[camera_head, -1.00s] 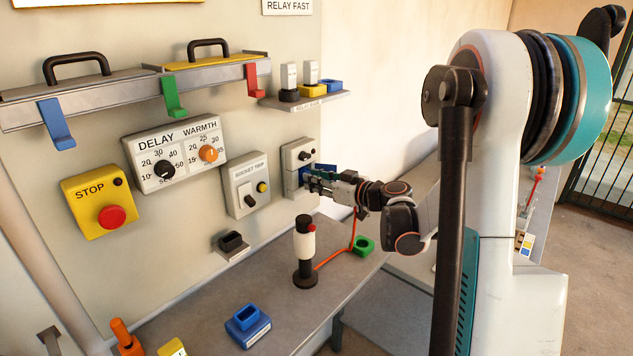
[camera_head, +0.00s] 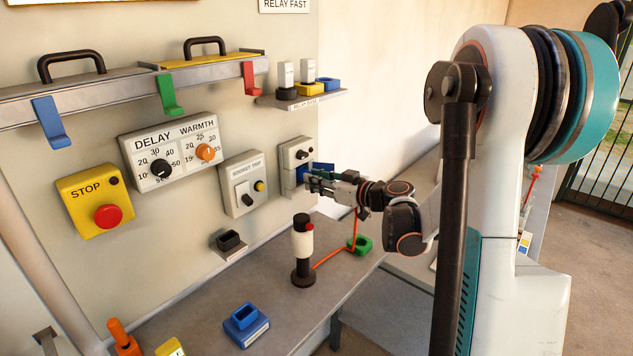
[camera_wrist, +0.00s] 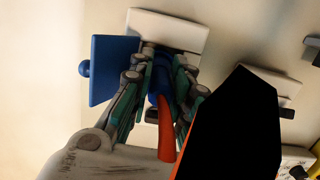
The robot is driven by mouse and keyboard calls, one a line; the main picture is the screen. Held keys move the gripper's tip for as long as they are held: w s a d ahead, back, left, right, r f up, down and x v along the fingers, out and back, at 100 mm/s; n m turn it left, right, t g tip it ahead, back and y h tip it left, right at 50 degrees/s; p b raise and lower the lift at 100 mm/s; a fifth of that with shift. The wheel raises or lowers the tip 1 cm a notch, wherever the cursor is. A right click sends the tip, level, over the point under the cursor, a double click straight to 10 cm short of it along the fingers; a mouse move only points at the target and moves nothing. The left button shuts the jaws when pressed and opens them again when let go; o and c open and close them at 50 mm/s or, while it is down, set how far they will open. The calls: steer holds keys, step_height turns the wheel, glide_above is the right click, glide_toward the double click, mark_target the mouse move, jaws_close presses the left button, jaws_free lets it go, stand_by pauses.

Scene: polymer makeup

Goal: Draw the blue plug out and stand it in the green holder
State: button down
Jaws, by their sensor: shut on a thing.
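My gripper (camera_head: 312,183) is at the lower part of a light socket box on the wall panel (camera_head: 296,154). In the wrist view, my gripper (camera_wrist: 155,85) is shut on the blue plug (camera_wrist: 156,84), with its green-sided fingers on either side. An orange cord (camera_wrist: 166,130) runs from the plug. The plug's far end is at the socket box (camera_wrist: 168,28); the fingers hide how deep it sits. A blue flap (camera_wrist: 112,70) stands open beside it. The green holder (camera_head: 363,245) stands on the bench below, near the cord, and looks empty.
A black and white post with a red button (camera_head: 302,250) stands on the bench left of the green holder. A blue holder (camera_head: 246,325) is nearer the front. A switch box (camera_head: 243,185) is left of the socket box. A black shape blocks the wrist view's lower right.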

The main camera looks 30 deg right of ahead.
steer(key=shift+s, duration=0.1)
steer(key=shift+f+v, duration=0.15)
steer(key=shift+v, duration=0.75)
steer(key=shift+f+v, duration=0.15)
steer(key=shift+v, duration=0.8)
steer(key=shift+f, duration=0.1)
